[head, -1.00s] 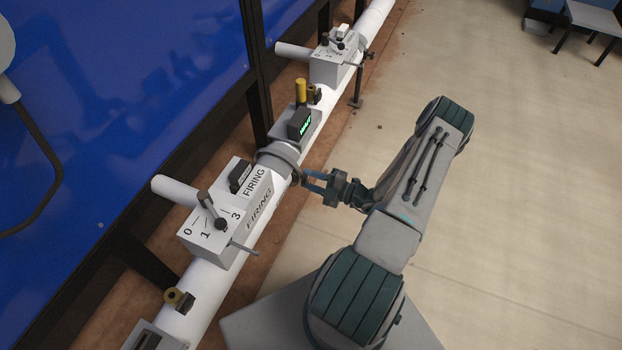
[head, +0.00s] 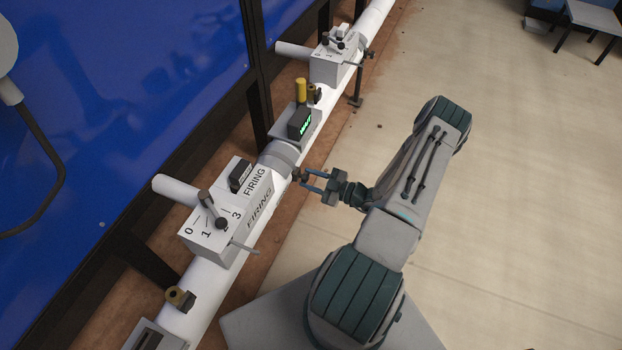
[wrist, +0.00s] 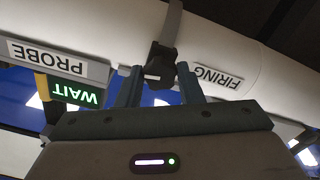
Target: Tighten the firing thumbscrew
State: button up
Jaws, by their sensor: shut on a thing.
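The firing thumbscrew is a dark lobed knob (wrist: 160,65) at the end of a grey band (wrist: 172,22) around the white pipe, beside the FIRING label (wrist: 217,76) in the wrist view. In the head view the knob (head: 298,174) is small, on the pipe's right side by the grey collar (head: 278,156). My gripper (head: 309,181) reaches it from the right. In the wrist view my gripper's two fingers (wrist: 160,80) stand either side of the knob and are shut on it. Their contact is partly hidden, and I cannot tell how tight the screw is.
The FIRING box (head: 215,240) with its lever and numbered scale stands on the pipe, nearer me. A unit with a green display (head: 300,124), reading WAIT in the wrist view (wrist: 75,93), stands beyond the collar. Open floor (head: 510,200) lies to the right.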

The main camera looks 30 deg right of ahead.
jog(key=shift+m, duration=0.3)
jog(key=o, duration=1)
jog(key=shift+c, duration=0.2)
jog(key=v, duration=1.3)
jog(key=shift+s+d, duration=0.25)
jog(key=shift+s, duration=0.05)
